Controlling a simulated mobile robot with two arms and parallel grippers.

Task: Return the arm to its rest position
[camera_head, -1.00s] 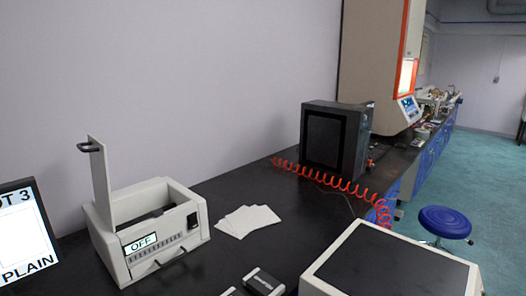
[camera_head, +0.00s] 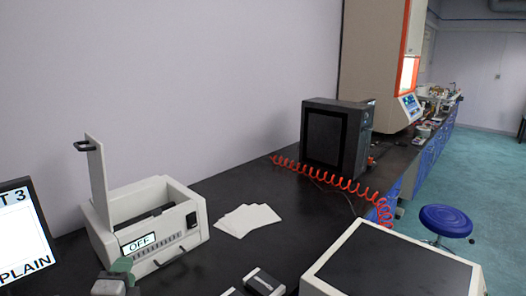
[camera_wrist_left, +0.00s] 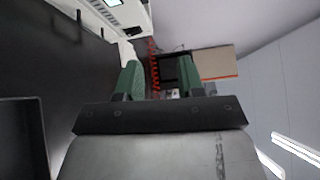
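My left gripper (camera_head: 120,268) shows at the bottom left of the head view, as a green fingertip and grey body in front of the white machine. In the left wrist view the left gripper (camera_wrist_left: 160,80) has two green fingers spread apart with nothing between them, so it is open and empty. The rest of the left arm is out of the head view. My right gripper is in neither view.
A white machine (camera_head: 198,195) with a raised lid and an OFF display stands on the black bench. White sheets (camera_head: 247,219) lie beside it. A screen (camera_head: 20,245) is at far left. A dark box (camera_head: 325,140) with a red coiled hose stands farther back.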

